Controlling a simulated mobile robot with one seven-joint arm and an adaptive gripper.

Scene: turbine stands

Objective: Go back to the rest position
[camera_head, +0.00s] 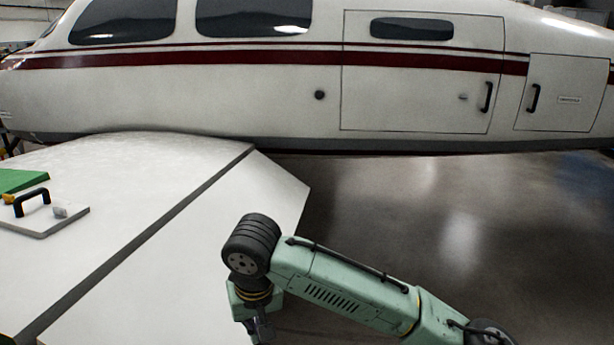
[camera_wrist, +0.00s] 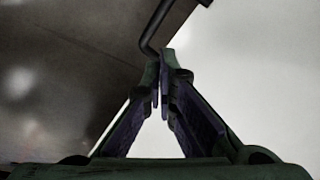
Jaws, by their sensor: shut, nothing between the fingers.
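My green arm reaches in from the lower right of the head view and bends down at a dark ribbed joint. My gripper hangs below that joint by the near edge of the white wing (camera_head: 165,190), and its fingertips are cut off by the frame's lower edge. In the wrist view my gripper (camera_wrist: 160,78) is shut, its two dark fingers meeting at the tips with nothing held between them. A thin dark bent rod (camera_wrist: 154,28) shows just past the fingertips; I cannot tell what it belongs to or whether it touches them.
The white aircraft fuselage (camera_head: 230,85) with a red stripe spans the back, with a closed door (camera_head: 420,85) and a smaller hatch (camera_head: 560,95). A plate with a black handle (camera_head: 32,200) and a green piece (camera_head: 20,180) lie on the wing. Bare floor (camera_head: 440,220) lies right.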

